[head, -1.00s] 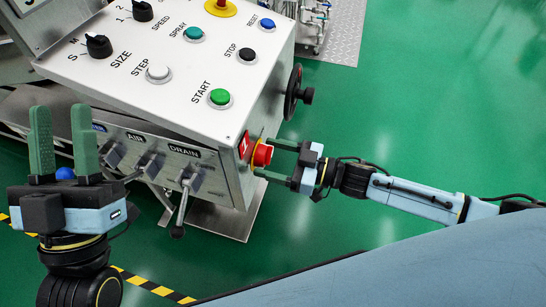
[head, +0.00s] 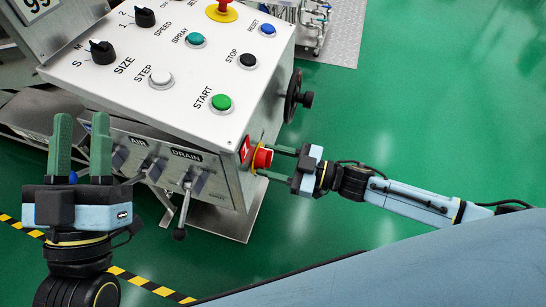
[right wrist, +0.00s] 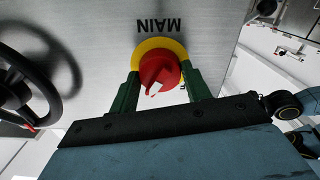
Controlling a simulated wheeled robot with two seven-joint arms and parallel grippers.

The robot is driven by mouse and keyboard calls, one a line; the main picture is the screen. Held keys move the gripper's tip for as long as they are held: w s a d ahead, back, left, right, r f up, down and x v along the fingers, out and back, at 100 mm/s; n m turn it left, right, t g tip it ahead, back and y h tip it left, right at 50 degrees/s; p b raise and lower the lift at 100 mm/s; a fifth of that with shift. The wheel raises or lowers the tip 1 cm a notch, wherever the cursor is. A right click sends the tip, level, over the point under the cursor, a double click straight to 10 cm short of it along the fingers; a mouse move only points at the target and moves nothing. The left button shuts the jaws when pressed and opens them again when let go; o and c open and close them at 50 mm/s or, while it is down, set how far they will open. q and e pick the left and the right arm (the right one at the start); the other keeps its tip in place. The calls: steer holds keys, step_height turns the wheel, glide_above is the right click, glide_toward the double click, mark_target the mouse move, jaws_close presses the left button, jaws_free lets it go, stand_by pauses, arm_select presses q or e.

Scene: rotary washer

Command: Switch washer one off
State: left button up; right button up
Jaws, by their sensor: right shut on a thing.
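The washer's control box (head: 110,85) fills the upper left of the head view. On its right side is a red rotary main switch (head: 263,158) on a yellow plate. In the right wrist view the red knob (right wrist: 160,72) sits below the upside-down word MAIN, with its white mark pointing to the lower left. My right gripper (head: 272,162) has its green fingers on either side of the knob and is shut on it; its fingers also show in the right wrist view (right wrist: 160,90). My left gripper (head: 80,145) is open and empty in front of the box's left part.
The panel top carries a green START button (head: 221,102), a black STOP button (head: 248,60) and other knobs. A black handwheel (head: 293,95) stands out behind the main switch. DRAIN and AIR valve levers (head: 184,210) hang at the front. Green floor at right is clear.

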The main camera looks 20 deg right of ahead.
arm_select(q)
step_height(320, 180, down, 8)
steer(key=w+g+y+p, duration=0.2)
steer(key=g, duration=0.4)
steer(key=shift+a, duration=0.35)
arm_select(e)
steer(key=shift+n, duration=7.7)
arm_select(q)
steer(key=shift+d+r, duration=0.1)
steer(key=shift+r, duration=0.05)
arm_select(e)
steer(key=o, duration=1)
steer(key=shift+c, duration=0.2)
